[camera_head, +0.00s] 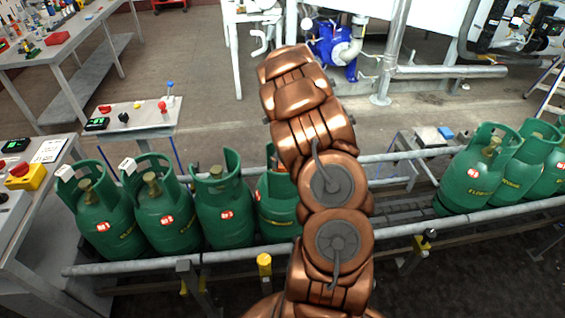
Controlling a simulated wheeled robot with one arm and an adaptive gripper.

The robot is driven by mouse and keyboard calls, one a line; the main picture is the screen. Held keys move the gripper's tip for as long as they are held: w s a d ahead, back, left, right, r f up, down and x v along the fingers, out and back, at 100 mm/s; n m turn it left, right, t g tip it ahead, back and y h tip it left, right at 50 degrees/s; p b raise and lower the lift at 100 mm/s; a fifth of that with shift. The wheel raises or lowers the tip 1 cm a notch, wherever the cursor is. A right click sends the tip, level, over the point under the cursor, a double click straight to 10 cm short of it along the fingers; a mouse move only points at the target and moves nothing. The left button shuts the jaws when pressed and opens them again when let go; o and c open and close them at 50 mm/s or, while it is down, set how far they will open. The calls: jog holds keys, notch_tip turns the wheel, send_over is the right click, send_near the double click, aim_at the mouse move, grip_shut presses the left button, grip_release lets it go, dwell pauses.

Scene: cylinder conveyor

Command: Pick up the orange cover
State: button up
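Green gas cylinders stand upright in a row on the conveyor: one at the left (103,215), one beside it (165,215), a third (222,212), and a fourth (275,213) partly hidden behind my copper-coloured arm. The two leftmost have small white pieces at their collars. I cannot make out a clear orange cover; a small orange-red patch (279,164) shows at the fourth cylinder's collar beside my arm, too little to identify. My arm rises through the middle of the view. My gripper does not show.
More green cylinders (475,178) stand at the right end, with a bare conveyor stretch between. Metal rails (150,266) run along the front. A control panel with a yellow box (25,176) is at left, a small table (140,121) behind. A blue pump (335,48) stands at the back.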

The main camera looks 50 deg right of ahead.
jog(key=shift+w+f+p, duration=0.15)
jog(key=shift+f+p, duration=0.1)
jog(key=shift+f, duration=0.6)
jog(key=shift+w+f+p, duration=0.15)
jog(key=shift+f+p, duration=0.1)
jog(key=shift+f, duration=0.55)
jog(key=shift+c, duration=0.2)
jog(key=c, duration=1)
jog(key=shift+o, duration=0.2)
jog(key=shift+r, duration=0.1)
